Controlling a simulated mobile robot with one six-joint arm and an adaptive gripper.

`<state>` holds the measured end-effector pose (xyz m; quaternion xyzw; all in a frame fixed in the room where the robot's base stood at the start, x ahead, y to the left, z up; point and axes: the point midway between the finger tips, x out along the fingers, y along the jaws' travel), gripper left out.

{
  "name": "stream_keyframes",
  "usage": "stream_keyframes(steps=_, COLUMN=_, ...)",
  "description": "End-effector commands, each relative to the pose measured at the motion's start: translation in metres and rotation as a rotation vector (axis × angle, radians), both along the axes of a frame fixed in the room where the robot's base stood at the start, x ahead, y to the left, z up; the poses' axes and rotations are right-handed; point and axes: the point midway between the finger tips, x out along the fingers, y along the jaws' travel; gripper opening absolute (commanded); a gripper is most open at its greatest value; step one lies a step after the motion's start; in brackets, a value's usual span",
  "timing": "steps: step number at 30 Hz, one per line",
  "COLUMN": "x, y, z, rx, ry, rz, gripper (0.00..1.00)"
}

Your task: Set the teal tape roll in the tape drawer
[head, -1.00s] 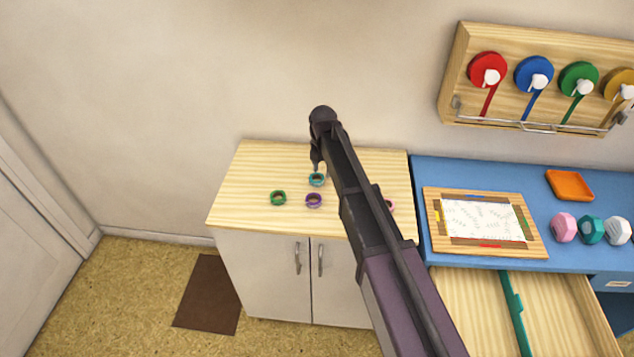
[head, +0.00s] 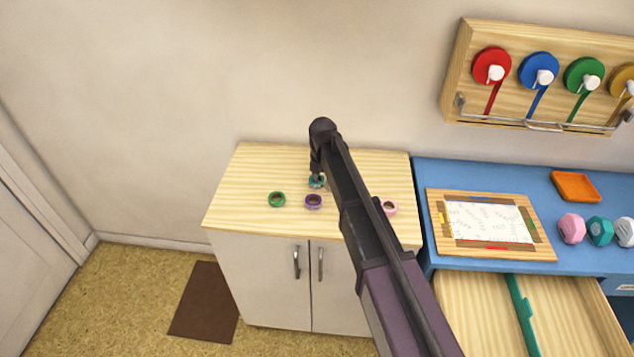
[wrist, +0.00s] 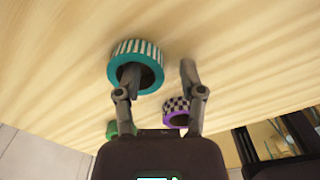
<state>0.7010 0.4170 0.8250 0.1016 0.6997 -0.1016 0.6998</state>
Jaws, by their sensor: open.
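The teal tape roll (head: 317,184) lies on the pale wood top of the cabinet, partly covered by my gripper (head: 316,177). In the wrist view the teal roll (wrist: 122,53) has a white-striped side. My gripper (wrist: 159,70) is open there. Its left finger overlaps the roll's hole and its right finger is outside, so the roll's right wall lies between them. Whether either finger touches the roll I cannot tell. An open wooden drawer (head: 470,305) with a teal divider (head: 521,312) is at the lower right.
A green roll (head: 277,199), a purple roll (head: 314,202) and a pink roll (head: 390,208) lie near the teal one. A blue desk (head: 470,177) to the right bears a framed board (head: 490,254), an orange tray (head: 575,186) and several faceted pieces.

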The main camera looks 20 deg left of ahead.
Motion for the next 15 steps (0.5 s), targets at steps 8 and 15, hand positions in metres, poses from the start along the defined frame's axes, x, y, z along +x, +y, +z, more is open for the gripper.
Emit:
stream_keyframes(steps=8, x=-0.0001, y=0.0002, z=0.0, rx=0.0, ry=0.0, rz=0.0, gripper=0.4)
stream_keyframes(steps=15, x=-0.0002, y=0.0003, z=0.0, rx=0.0, ry=0.0, rz=0.001, gripper=0.0)
